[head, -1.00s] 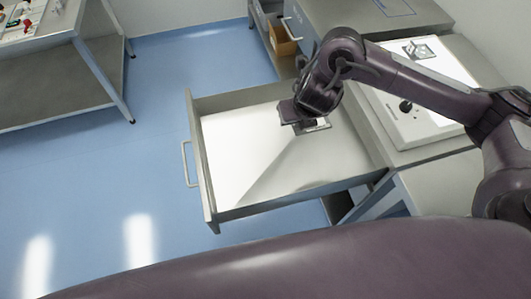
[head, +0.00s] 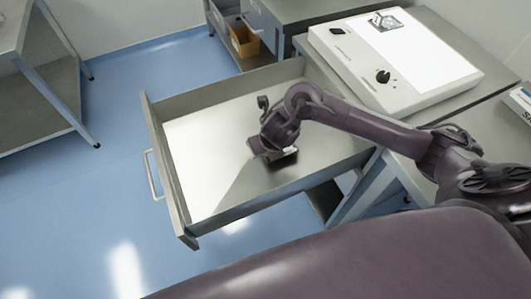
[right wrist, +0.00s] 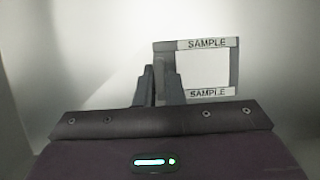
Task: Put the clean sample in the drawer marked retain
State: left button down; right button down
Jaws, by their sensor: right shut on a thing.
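The sample (right wrist: 203,68) is a grey-framed card with a pale clear window and SAMPLE printed on its top and bottom edges. My right gripper (right wrist: 159,72) is shut on its left side in the right wrist view. In the head view the right gripper (head: 281,155) is low inside the open drawer (head: 212,207), over its floor, and mostly hides the sample. I cannot tell whether the sample touches the floor. No mark on the drawer is readable. My left gripper is not in view.
A light box (head: 395,60) with a lit panel and a black knob stands on the bench behind the drawer, with a small metal-looking item (head: 384,20) on it. A cardboard box (head: 243,41) sits on a lower shelf. A steel table (head: 45,90) stands at left. The drawer is otherwise empty.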

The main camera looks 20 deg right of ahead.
jog(key=shift+f, duration=1.2)
jog(key=shift+f+b, duration=0.1)
jog(key=shift+b, duration=0.2)
jog(key=c, duration=2)
grip_release()
jog(key=shift+f, duration=0.1)
jog(key=o, duration=0.5)
jog(key=shift+c, duration=0.2)
